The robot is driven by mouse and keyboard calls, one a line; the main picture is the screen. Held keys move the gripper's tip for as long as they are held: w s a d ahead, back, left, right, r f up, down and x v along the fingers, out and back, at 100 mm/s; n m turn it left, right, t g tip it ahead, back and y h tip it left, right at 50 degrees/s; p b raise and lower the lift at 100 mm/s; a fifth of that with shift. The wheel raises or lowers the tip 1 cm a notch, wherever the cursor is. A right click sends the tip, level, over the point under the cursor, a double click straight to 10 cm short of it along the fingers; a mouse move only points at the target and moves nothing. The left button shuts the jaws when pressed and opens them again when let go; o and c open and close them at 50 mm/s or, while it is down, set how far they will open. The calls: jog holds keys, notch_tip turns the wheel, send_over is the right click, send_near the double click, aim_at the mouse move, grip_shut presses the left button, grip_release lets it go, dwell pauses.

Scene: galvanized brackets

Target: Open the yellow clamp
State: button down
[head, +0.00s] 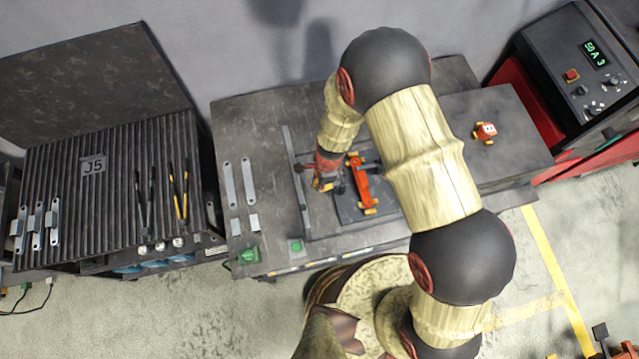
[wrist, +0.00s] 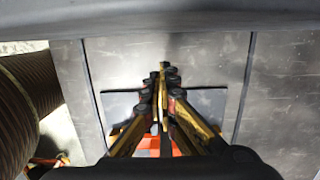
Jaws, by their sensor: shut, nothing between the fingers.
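An orange-red clamp-like piece with yellow ends (head: 362,183) stands on a dark plate (head: 345,205) on the grey workbench. I cannot tell from its shape whether it is open or shut. My gripper (head: 325,184) is just left of it in the head view, pointing down at the bench. In the wrist view my gripper (wrist: 163,72) has its fingertips together with nothing between them. Some orange (wrist: 240,153) shows behind the fingers there, mostly hidden by the gripper.
Metal strips (head: 239,183) and a green piece (head: 247,256) lie at the bench's left. A small orange-and-white object (head: 485,132) sits on the right block. A ridged table (head: 105,180) holds brackets and yellow-handled tools (head: 180,195). A control box (head: 580,70) stands far right.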

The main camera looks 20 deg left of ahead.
notch_tip(320, 180, up, 12)
jog(key=d, duration=0.1)
jog(key=shift+w+d, duration=0.15)
jog(key=shift+w, duration=0.25)
jog(key=shift+f, duration=0.1)
dwell(0.4)
